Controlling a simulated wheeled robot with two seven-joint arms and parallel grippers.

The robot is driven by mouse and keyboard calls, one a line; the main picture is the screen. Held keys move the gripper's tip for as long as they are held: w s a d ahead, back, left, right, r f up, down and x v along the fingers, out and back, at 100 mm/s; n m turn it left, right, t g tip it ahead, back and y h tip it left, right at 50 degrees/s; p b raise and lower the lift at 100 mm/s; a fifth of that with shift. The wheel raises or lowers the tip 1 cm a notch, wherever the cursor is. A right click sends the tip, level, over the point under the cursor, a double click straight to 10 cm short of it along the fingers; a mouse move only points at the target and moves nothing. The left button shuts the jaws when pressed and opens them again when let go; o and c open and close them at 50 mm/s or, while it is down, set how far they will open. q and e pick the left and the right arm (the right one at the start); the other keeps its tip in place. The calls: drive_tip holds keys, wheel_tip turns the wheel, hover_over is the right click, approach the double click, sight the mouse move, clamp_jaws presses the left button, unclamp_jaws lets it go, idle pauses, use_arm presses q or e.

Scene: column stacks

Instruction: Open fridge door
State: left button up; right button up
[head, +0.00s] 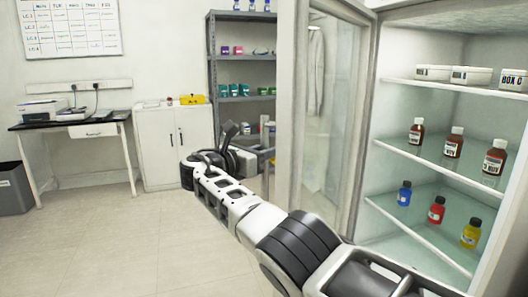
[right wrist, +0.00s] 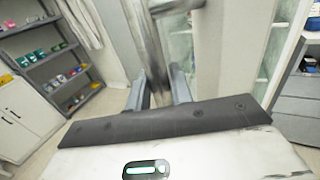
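The fridge (head: 365,215) stands at the right of the head view with its glass door (head: 290,120) swung wide open to the left. The inside shelves are exposed. My right gripper (head: 250,150) is on the outer side of the door, its tips partly hidden in the head view. In the right wrist view the metal door handle (right wrist: 146,45) runs down between the two fingers of my right gripper (right wrist: 160,88), which look closed around it. My left gripper is out of view.
Brown bottles (head: 453,142), small coloured bottles (head: 437,210) and white boxes (head: 472,75) stand on the fridge shelves. A grey rack (head: 212,60), a white cabinet (head: 160,150) and a desk (head: 100,120) line the back wall.

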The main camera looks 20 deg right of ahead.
drive_tip(key=shift+o, duration=1.2)
drive_tip(key=shift+d, duration=0.2)
drive_tip(key=shift+a, duration=0.15)
drive_tip(key=v, duration=1.5)
drive_tip(key=shift+s+a+b, duration=0.25)
drive_tip(key=shift+a+b, duration=0.1)
drive_tip(key=shift+c, duration=0.3)
